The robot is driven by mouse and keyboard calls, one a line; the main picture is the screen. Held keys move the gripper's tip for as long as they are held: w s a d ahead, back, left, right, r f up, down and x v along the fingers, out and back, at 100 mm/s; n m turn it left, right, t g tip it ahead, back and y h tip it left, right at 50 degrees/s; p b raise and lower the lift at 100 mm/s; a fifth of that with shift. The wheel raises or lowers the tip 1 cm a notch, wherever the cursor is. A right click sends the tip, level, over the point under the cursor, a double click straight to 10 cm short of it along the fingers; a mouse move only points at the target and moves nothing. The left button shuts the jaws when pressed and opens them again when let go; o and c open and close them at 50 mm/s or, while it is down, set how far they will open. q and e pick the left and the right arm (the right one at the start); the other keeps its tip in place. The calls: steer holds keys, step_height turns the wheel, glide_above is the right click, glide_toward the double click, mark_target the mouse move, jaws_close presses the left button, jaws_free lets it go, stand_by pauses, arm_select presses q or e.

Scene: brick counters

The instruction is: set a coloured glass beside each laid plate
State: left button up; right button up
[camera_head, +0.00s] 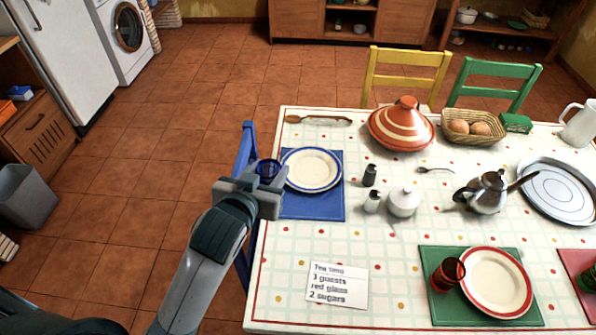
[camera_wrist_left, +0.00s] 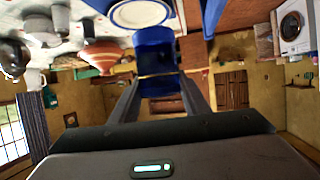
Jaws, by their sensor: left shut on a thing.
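My left gripper (camera_head: 262,190) is shut on a blue glass (camera_head: 268,169), at the left edge of the table. The glass also shows between the fingers in the left wrist view (camera_wrist_left: 155,58). A blue-rimmed plate (camera_head: 312,169) lies just right of it on a blue mat (camera_head: 318,207). I cannot tell whether the glass touches the mat. A red glass (camera_head: 447,276) stands left of a red-rimmed plate (camera_head: 496,281) on a green mat (camera_head: 438,312). At the right edge a green glass (camera_head: 588,279) stands on a red mat (camera_head: 572,262), cut off. My right gripper is out of view.
A card (camera_head: 337,285) lies at the front. A tagine (camera_head: 401,128), bread basket (camera_head: 473,130), teapot (camera_head: 487,193), sugar bowl (camera_head: 404,203), shakers (camera_head: 371,202) and round tray (camera_head: 562,191) fill the middle and back. A blue chair (camera_head: 246,150) stands at the left edge.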

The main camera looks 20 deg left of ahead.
arm_select(q)
steer(key=shift+a, duration=0.1)
steer(key=shift+w, duration=0.15)
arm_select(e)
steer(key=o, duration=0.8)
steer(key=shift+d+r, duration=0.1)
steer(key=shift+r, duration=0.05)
arm_select(q)
steer(key=shift+w+d+p, duration=0.25)
steer(key=shift+p, duration=0.15)
steer(key=w+d+f+m+h+p, duration=0.2)
steer(key=w+d+f+p, duration=0.5)
steer(key=w+f+p, duration=0.1)
steer(key=shift+d+f+h+p, duration=0.15)
steer(key=shift+h+p, duration=0.15)
steer(key=shift+p, duration=0.55)
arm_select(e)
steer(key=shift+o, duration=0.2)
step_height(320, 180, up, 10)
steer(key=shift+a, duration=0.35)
arm_select(q)
steer(key=shift+w, duration=0.1)
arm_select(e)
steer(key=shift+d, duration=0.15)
